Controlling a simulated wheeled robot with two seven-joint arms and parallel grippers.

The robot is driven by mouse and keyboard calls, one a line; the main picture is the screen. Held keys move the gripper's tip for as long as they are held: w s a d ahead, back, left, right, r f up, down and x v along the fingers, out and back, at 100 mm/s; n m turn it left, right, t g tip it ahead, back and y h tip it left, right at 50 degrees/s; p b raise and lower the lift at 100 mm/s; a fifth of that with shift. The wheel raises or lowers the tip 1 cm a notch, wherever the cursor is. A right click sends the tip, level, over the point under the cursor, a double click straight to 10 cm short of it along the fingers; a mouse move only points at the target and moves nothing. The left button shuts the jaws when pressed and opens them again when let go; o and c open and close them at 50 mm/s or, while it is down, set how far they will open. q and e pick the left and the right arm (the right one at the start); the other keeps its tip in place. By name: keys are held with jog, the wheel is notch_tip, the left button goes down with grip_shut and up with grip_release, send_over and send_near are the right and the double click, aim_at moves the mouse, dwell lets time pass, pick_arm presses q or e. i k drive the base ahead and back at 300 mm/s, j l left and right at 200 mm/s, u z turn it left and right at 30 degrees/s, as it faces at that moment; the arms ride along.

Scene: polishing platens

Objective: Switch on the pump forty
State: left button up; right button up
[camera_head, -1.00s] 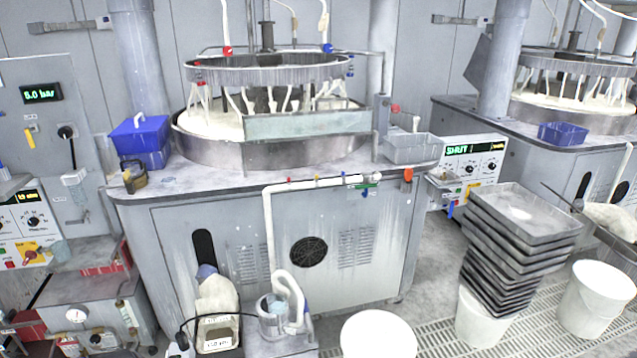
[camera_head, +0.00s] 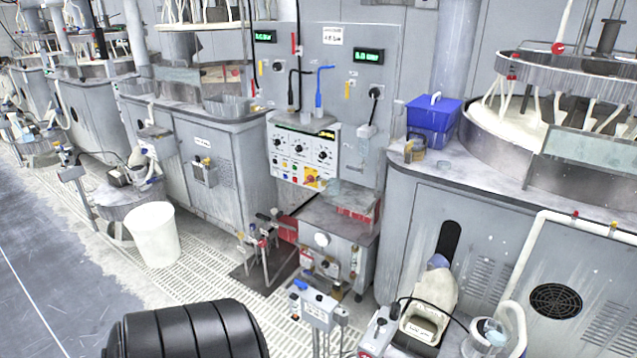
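I cannot pick out a pump marked forty; the small labels are unreadable. A grey switch box (camera_head: 319,308) with a blue part and small knobs stands on posts at the lower middle. Right of it, a small grey box (camera_head: 378,334) with red and blue parts and a black cable sits beside a beige jug-like container (camera_head: 428,310) with a white label. A control panel (camera_head: 301,155) with black knobs, coloured buttons and a red knob on yellow is on the back wall. Neither gripper shows.
A grey cabinet unit (camera_head: 335,233) with a gauge and valves stands below the panel. A polishing machine (camera_head: 480,205) with a blue box (camera_head: 432,121) on top is at right. A white bucket (camera_head: 155,234) stands on grating at left. The blue-grey floor (camera_head: 45,265) is open at far left.

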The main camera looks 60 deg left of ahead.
aim_at(381, 321)
jog(key=u, duration=1.35)
